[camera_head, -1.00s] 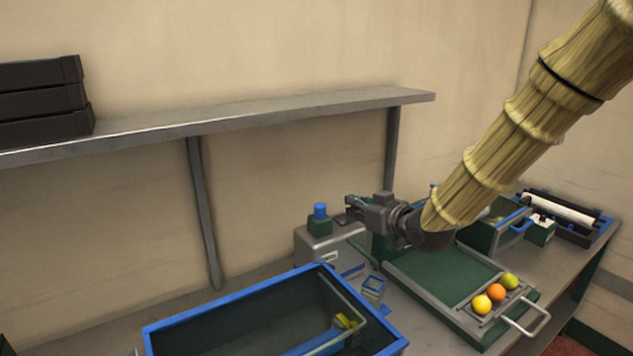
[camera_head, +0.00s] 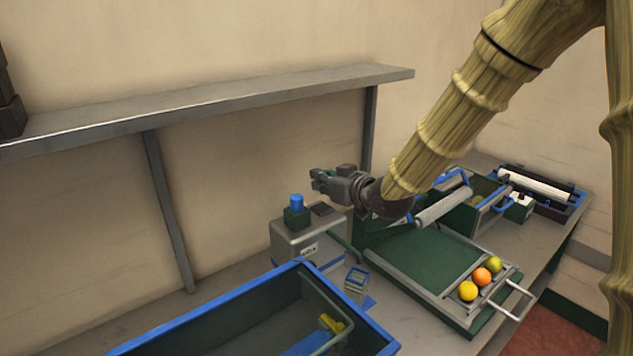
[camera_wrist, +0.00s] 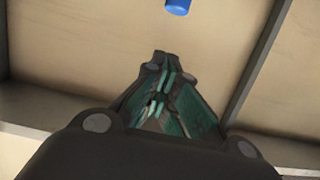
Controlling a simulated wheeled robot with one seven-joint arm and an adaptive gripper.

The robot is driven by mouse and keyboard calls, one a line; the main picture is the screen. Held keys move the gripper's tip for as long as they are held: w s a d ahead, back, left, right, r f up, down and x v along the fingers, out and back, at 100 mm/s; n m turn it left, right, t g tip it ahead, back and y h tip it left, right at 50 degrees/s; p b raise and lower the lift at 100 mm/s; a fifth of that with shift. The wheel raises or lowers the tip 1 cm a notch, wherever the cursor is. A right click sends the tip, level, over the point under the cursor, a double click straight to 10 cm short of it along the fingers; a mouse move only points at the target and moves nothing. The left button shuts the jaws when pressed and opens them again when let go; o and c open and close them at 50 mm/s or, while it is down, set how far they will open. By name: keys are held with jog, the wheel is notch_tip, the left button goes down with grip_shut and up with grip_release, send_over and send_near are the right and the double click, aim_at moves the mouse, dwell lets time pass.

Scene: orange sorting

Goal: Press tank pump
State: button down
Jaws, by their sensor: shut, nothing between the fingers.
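The tank (camera_head: 282,240) is a grey box on the bench against the wall. On its top stands a dark green block with a blue pump button (camera_head: 296,201). My gripper (camera_head: 316,180) is shut and empty, in the air above and slightly right of the button in the head view, apart from it. In the wrist view the closed fingertips (camera_wrist: 162,60) show dark with green pads, and the blue pump button (camera_wrist: 178,6) is cut off by the top edge, beyond the fingertips. The tank body is out of the wrist view.
A blue-rimmed bin (camera_head: 210,307) stands in front of the tank. A green tray (camera_head: 425,262) on the right holds an orange (camera_head: 482,277) and other fruit. A white roller (camera_head: 443,207) lies behind it. A shelf (camera_head: 230,100) runs along the wall above.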

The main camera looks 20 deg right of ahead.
jog(key=p, duration=0.4)
send_over(301, 199)
notch_tip(301, 199, down, 3)
jog(key=shift+s+r, duration=0.1)
jog(key=shift+f+p, duration=0.5)
jog(key=shift+f, duration=0.9)
notch_tip(301, 199, down, 4)
jog(key=b, duration=0.3)
jog(key=shift+s+r, duration=0.1)
jog(key=shift+r, duration=0.15)
